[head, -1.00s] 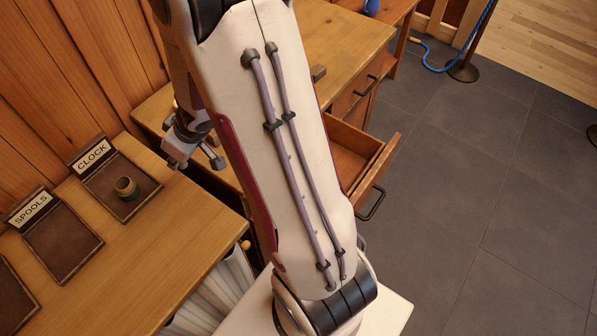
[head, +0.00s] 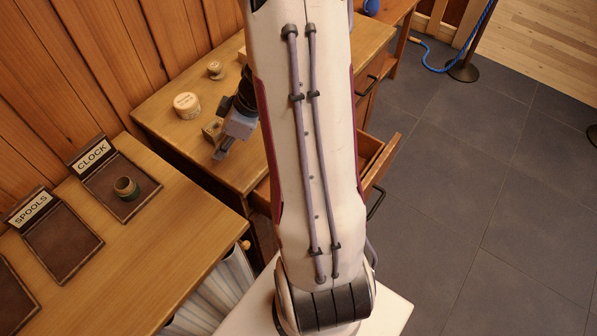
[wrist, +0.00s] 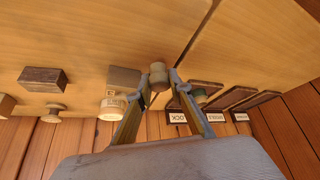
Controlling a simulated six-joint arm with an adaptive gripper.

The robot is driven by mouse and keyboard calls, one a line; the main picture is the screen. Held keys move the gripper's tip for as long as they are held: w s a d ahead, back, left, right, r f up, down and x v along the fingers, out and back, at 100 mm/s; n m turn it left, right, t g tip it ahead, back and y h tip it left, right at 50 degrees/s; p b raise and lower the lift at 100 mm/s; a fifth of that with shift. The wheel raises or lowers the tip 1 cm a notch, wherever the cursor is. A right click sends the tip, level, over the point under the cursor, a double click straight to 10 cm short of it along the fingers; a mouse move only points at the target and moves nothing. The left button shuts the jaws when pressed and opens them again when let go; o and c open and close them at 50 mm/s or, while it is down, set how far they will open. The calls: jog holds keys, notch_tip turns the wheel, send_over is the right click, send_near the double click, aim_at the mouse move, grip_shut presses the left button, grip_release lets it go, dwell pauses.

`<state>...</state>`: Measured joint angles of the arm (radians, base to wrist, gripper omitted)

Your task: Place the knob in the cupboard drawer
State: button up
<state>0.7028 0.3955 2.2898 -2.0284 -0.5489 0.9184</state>
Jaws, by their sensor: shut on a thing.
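The knob (wrist: 158,73), a small brown turned piece with a rounded head, sits between my fingertips in the wrist view. My gripper (wrist: 160,84) is shut on it. In the head view my gripper (head: 222,150) is over the near left part of the cupboard top, left of the drawer, and the knob cannot be made out there. The cupboard drawer (head: 383,167) is pulled open to the right of my arm. My arm hides most of its inside.
A round labelled tin (head: 187,105), a small turned piece (head: 215,70) and a wooden block (head: 212,131) stand on the cupboard top (head: 160,112). On the left table, a green spool (head: 127,188) stands in the CLOCK tray (head: 148,208); the SPOOLS tray (head: 62,262) is empty.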

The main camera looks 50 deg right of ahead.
jog(key=s+d+f+n+y, duration=0.1)
jog(key=s+n, duration=0.2)
jog(key=s, duration=0.9)
jog(key=s+d+f+m, duration=0.1)
jog(key=s+d+f, duration=0.1)
jog(key=d+f, duration=0.9)
jog(key=d, duration=0.4)
jog(key=shift+m, duration=0.4)
jog(key=shift+f, duration=2.9)
jog(key=shift+h, duration=0.3)
jog(key=shift+f, duration=2.05)
jog(key=shift+f, duration=0.15)
